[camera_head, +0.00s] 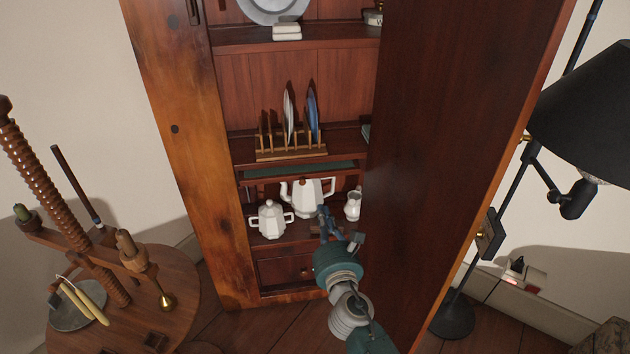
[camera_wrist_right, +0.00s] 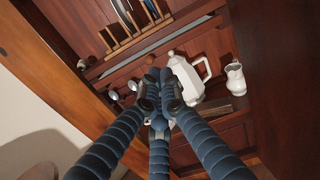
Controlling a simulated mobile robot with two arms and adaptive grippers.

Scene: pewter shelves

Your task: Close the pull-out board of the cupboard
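The cupboard (camera_head: 172,128) stands open. Its pull-out board (camera_head: 300,172), with a green top, sits just below the plate-rack shelf and shows a narrow strip of its surface. In the right wrist view the board (camera_wrist_right: 160,43) crosses above my fingers as a grey-green strip. My right gripper (camera_head: 326,218) is in front of the lower shelf, below the board and apart from it. Its blue fingers converge (camera_wrist_right: 168,92) at the tips, shut with nothing seen between them. My left gripper is out of view.
A white teapot (camera_head: 308,192), sugar bowl (camera_head: 268,218) and creamer (camera_head: 353,204) stand on the lower shelf by my right gripper. A wooden plate rack (camera_head: 290,151) stands above the board. The open door (camera_head: 450,140) flanks my right arm. A round table (camera_head: 150,295) is left.

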